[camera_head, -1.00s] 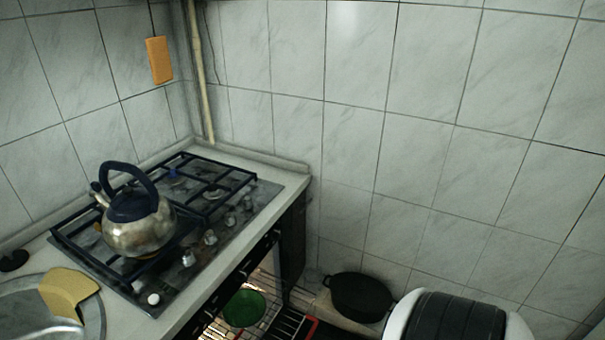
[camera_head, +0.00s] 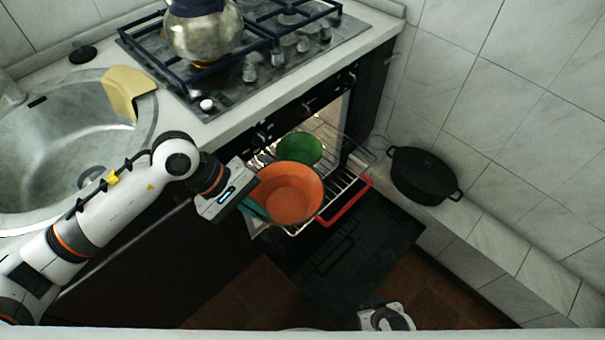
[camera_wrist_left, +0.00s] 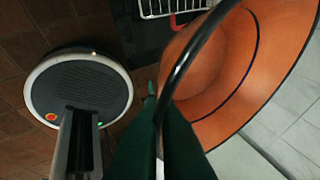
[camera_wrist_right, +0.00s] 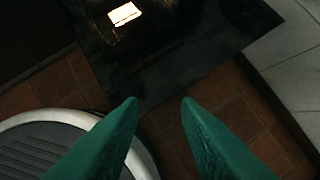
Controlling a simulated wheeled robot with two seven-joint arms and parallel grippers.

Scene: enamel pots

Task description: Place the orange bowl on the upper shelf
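The orange bowl (camera_head: 290,192) is in front of the open oven, its inside facing the head camera. My left gripper (camera_head: 256,208) is at the bowl's left side. In the left wrist view, its green fingers (camera_wrist_left: 160,118) are shut on the dark rim of the bowl (camera_wrist_left: 205,75). The oven's wire shelf (camera_head: 345,190) shows partly behind and beside the bowl. Which rack is the upper shelf is hard to tell. My right gripper (camera_wrist_right: 160,104) is open and empty, over the floor near the dark oven door.
A green bowl (camera_head: 300,149) sits in the oven behind the orange one. A red-edged rack part (camera_head: 345,200) sticks out at right. The open oven door (camera_head: 350,240) lies low. A black pot (camera_head: 424,174) stands on the ledge. A kettle (camera_head: 203,36) stands on the stove.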

